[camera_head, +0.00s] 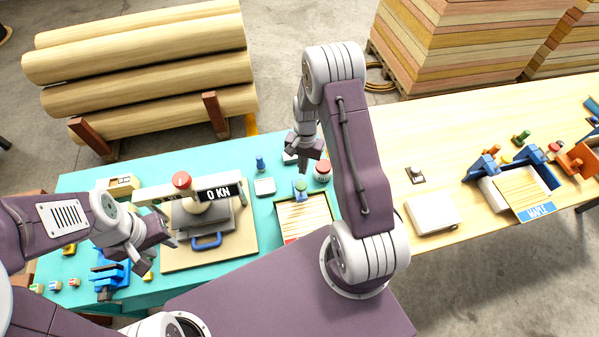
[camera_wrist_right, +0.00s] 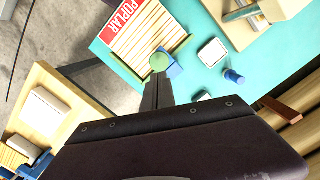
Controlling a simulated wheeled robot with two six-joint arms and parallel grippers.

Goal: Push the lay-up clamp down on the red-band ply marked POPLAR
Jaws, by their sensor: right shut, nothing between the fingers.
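The POPLAR ply (camera_wrist_right: 150,30) is striped pale wood with a red band; in the head view (camera_head: 303,213) my right arm partly covers it. It lies in a green-edged holder (camera_wrist_right: 128,68). The lay-up clamp (camera_head: 299,188), blue with a round green knob (camera_wrist_right: 158,62), stands at the holder's back edge. How far down it is, I cannot tell. My right gripper (camera_head: 304,150) is shut and empty, behind the clamp in the head view; its fingertips (camera_wrist_right: 157,78) appear just below the knob in the wrist view. My left gripper (camera_head: 152,256) is open and empty at the teal table's left.
A press with a 0 KN display (camera_head: 218,193) stands left of the holder. A red-lidded jar (camera_head: 322,171) and a blue peg (camera_head: 260,163) are near the clamp. Logs (camera_head: 140,55) lie behind.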

